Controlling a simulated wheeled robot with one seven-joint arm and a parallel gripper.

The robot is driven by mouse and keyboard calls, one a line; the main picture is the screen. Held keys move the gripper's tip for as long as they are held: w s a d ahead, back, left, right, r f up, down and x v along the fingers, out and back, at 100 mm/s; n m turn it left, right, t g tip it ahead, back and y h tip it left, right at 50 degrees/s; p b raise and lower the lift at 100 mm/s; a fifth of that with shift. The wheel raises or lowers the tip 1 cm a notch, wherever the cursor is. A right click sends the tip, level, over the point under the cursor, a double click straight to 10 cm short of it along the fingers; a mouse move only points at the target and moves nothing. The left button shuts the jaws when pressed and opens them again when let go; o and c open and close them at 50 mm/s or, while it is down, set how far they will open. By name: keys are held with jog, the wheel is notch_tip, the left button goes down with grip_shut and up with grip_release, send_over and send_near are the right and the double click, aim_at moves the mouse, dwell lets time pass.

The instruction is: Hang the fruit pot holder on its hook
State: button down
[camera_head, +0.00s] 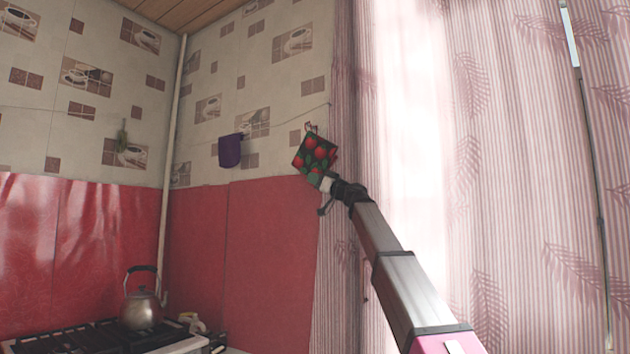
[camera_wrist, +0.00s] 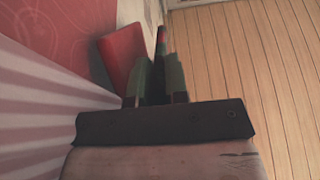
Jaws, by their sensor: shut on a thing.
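The fruit pot holder (camera_head: 314,152), dark with red fruit and green leaves, is raised against the tiled wall beside the curtain in the head view. My gripper (camera_head: 324,181) is shut on its lower edge. A small brownish hook-like piece (camera_head: 311,127) shows just above the pot holder's top edge; I cannot tell whether the two touch. In the wrist view, the fingers (camera_wrist: 159,80) close around a thin dark edge, and a red flat piece (camera_wrist: 122,55) shows beside them.
A thin line (camera_head: 285,121) runs along the wall, with a purple cloth (camera_head: 230,151) hanging left of the pot holder. The striped curtain (camera_head: 520,180) is close on the right. A kettle (camera_head: 141,303) stands on the stove (camera_head: 90,338) at lower left.

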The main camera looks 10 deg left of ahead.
jog(key=c, duration=1.1)
grip_release()
jog(key=shift+o, duration=0.2)
